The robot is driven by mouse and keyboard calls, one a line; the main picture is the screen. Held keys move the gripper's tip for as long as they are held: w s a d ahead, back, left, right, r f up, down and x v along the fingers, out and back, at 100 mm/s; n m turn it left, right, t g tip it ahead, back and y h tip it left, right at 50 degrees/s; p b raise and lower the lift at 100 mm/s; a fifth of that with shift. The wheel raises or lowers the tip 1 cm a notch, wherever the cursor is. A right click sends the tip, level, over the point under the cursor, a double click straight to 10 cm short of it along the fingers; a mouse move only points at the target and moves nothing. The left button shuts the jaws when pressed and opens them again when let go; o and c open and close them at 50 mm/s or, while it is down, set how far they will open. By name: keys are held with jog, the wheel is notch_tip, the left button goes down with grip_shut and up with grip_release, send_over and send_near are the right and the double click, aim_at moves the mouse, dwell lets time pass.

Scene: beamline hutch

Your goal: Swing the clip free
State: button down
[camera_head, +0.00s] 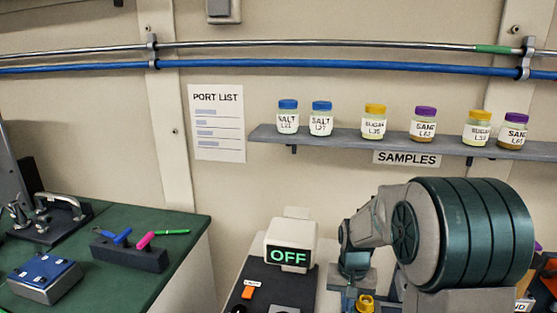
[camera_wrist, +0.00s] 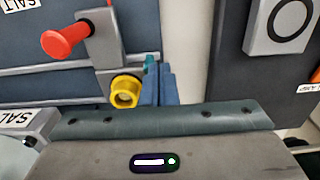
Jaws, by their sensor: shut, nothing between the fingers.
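A grey lever arm with a red knob (camera_wrist: 66,38) stands against a dark blue-grey panel at the upper left of the wrist view; it may be the clip, but I cannot tell for sure. A yellow ring-shaped piece (camera_wrist: 125,92) sits just below the lever. My gripper (camera_wrist: 158,75) has its blue fingers shut and empty, just right of the yellow ring; I cannot tell whether they touch it. In the head view the yellow piece (camera_head: 365,303) shows at the bottom edge, beside my gripper (camera_head: 349,299). My arm hides much of the area behind it.
A white box reading OFF (camera_head: 289,245) stands on a dark panel left of my arm. A green-topped bench (camera_head: 150,235) with tools is at the left. A shelf of jars (camera_head: 350,138) runs along the wall. A dark unit (camera_wrist: 262,70) stands at the right in the wrist view.

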jog(key=shift+s+d, duration=0.1)
jog(key=shift+d, duration=0.05)
dwell(0.4)
notch_tip(320, 180, up, 7)
jog(key=a+p, duration=0.1)
jog(key=p, duration=0.4)
jog(key=shift+a, duration=0.1)
dwell(0.4)
jog(key=s+r+t, duration=0.1)
jog(key=s+r, duration=0.2)
jog(key=s, duration=0.3)
jog(key=s+r+n+t, duration=0.1)
jog(key=s+r, duration=0.3)
jog(key=s, duration=0.3)
jog(key=s+a+r+n+t, duration=0.1)
jog(key=s+r, duration=0.2)
jog(key=s, duration=0.3)
jog(key=shift+s+r+t, duration=0.3)
